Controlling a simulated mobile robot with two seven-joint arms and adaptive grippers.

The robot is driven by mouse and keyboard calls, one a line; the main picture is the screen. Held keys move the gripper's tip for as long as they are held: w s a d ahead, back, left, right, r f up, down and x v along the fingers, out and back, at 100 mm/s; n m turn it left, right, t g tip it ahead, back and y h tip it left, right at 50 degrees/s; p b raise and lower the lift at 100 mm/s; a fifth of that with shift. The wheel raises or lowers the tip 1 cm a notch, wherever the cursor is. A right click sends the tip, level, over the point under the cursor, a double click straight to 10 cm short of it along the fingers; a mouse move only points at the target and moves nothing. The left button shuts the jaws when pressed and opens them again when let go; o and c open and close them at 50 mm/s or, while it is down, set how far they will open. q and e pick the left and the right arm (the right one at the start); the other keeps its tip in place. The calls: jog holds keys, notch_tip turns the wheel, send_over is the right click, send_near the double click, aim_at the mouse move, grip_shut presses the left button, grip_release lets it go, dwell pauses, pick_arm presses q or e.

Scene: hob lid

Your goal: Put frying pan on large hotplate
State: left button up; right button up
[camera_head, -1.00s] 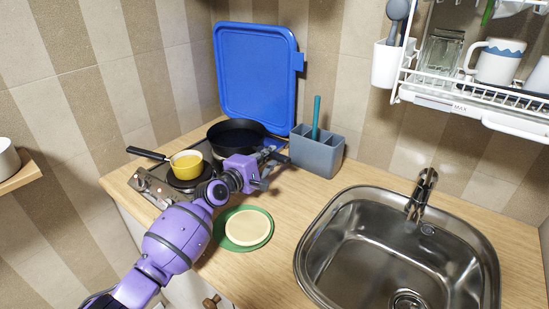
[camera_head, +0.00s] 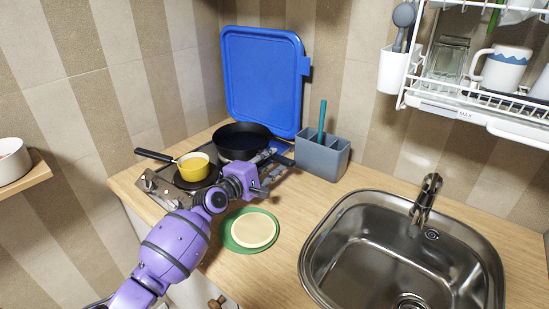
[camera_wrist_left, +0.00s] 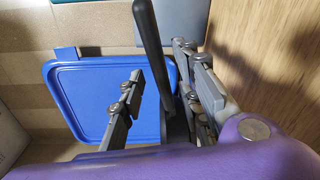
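The black frying pan (camera_head: 240,141) is at the back of the hob, beside the blue board. The hotplate under it is hidden, so I cannot tell how it rests. Its dark handle (camera_wrist_left: 151,45) points toward my left gripper. My left gripper (camera_head: 272,158) is at the pan's right side. In the left wrist view the gripper (camera_wrist_left: 160,100) has its fingers apart, with the handle between them, nearer the right finger. A yellow saucepan (camera_head: 194,167) with a black handle stands on the front hotplate (camera_head: 198,181). My right gripper is out of view.
A blue board (camera_head: 262,82) stands upright behind the hob. A grey utensil holder (camera_head: 322,158) stands close right of my gripper. A green round mat with a cream disc (camera_head: 254,231) lies in front. The sink (camera_head: 400,250) is at right.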

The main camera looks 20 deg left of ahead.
pick_arm(q)
jog(key=v, duration=0.9)
jog(key=shift+s+a+r, duration=0.1)
jog(key=shift+s+a, duration=0.05)
jog(key=shift+s, duration=0.2)
